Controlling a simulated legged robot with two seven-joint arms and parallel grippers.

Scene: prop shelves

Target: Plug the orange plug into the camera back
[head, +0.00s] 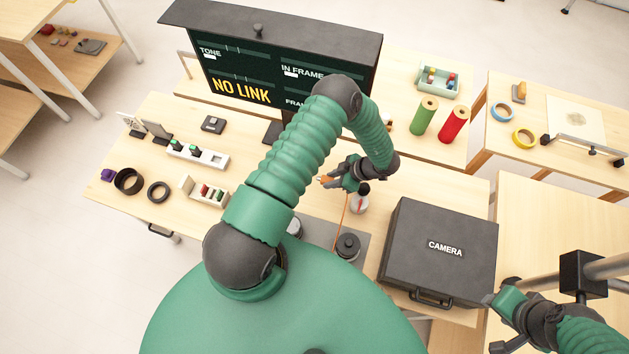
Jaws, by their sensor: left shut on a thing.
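My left gripper (332,180) is over the middle of the table, its fingers shut on the small orange plug (324,179). An orange cable (346,208) runs from there down to a dark round reel (347,246) at the table's front. A black case (442,248) marked CAMERA lies closed to the right of the reel. I cannot make out the camera back; my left arm covers part of the table. My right gripper (497,301) is at the lower right, beside the case's front corner, and its jaw opening is unclear.
A dark board (245,89) reading NO LINK stands behind the table. Black rings (158,191) and small racks (198,154) lie at left. Green (424,115) and red rolls (453,124) stand at back right.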

